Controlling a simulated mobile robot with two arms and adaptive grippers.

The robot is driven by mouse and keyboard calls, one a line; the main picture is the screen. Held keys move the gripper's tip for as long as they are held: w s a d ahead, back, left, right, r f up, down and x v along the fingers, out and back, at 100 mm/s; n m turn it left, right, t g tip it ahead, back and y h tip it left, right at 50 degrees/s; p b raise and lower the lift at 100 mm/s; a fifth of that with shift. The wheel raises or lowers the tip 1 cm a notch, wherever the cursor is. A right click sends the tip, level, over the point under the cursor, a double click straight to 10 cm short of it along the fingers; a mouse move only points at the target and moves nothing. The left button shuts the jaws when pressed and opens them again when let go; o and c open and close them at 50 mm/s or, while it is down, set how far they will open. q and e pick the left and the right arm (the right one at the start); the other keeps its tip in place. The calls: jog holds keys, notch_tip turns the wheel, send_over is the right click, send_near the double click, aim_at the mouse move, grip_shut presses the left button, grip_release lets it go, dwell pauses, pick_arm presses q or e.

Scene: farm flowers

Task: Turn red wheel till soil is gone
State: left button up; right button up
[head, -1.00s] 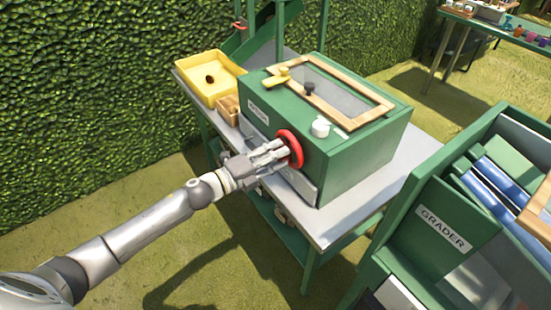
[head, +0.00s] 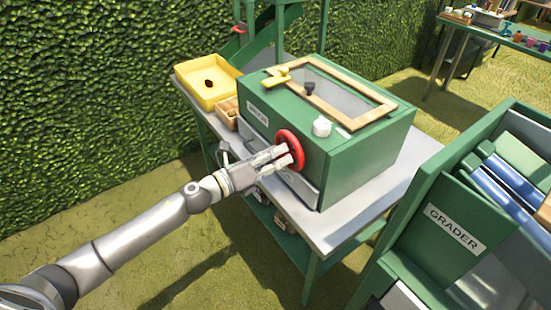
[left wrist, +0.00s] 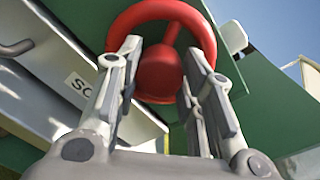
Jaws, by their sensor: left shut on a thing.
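The red wheel (head: 297,146) is on the front of a green box (head: 350,165) with a wood-framed window (head: 346,97) on top. I cannot make out soil through the window. My right gripper is not in view.
A yellow tray (head: 221,93) with a dark lump and a small wooden box (head: 228,106) stand left of the green box. The green grader (head: 440,220) stands close on the right.

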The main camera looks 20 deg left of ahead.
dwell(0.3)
pick_arm(q)
jog(key=o, duration=1)
jog(key=shift+o, duration=0.2)
jog(key=v, duration=1.2)
jog(key=shift+a, duration=0.1)
